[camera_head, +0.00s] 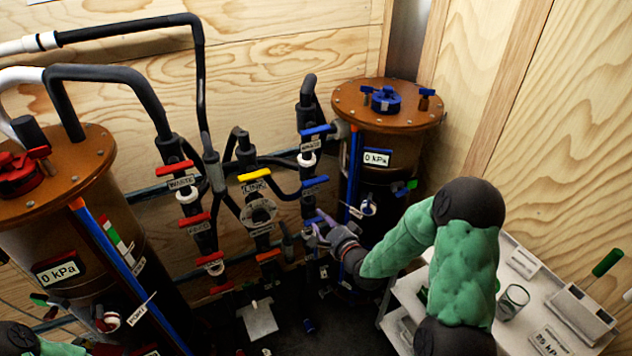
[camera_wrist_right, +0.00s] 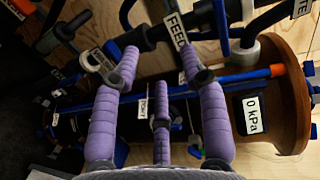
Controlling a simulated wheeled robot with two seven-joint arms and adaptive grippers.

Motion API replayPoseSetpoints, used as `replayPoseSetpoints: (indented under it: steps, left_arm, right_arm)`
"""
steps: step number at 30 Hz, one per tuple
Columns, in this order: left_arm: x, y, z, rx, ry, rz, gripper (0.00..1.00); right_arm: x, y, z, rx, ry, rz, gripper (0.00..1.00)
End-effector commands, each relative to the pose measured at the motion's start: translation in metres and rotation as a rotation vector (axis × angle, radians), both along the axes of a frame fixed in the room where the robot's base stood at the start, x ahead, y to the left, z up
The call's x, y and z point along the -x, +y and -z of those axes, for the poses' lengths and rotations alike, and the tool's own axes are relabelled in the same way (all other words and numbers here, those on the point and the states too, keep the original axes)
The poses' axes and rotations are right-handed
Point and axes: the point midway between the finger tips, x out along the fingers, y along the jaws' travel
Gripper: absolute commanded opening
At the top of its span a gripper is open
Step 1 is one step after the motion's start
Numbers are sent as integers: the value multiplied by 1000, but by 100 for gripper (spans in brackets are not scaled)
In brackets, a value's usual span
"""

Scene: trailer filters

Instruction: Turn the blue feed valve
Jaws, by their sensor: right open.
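The blue feed valve belongs to the pipework left of the right-hand brown tank. Its white FEED label (camera_wrist_right: 177,30) shows just ahead of my right fingertips in the right wrist view. In the head view, a blue valve handle (camera_head: 315,182) sits above my right gripper (camera_head: 318,228); its label is too small to read. My right gripper has purple fingers, also seen in the right wrist view (camera_wrist_right: 160,68), spread apart with nothing clearly held between them. I cannot tell whether a fingertip touches the valve. My left gripper is not in view; only part of my left arm shows at bottom left.
The right tank (camera_head: 388,105) stands close behind my right gripper. Another blue handle (camera_head: 318,130), a yellow handle (camera_head: 254,174) and several red handles crowd the pipes. The left tank (camera_head: 85,205) stands at left. A white cart (camera_head: 510,335) is at lower right.

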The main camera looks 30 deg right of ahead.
Motion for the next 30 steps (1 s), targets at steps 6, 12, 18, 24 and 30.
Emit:
replayPoseSetpoints:
  steps: [6,12,18,24,30]
  left_arm:
    - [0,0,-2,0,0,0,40]
    - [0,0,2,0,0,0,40]
    - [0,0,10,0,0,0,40]
    - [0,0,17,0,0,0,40]
    - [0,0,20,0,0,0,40]
  right_arm:
    - [-1,-27,-56,-101,-161,34,44]
    - [-18,-28,-58,-110,-173,31,44]
    - [-52,-29,-57,-109,-172,31,44]
    - [-85,-29,-57,-108,-171,32,44]
    - [-104,-31,-57,-109,-168,33,44]
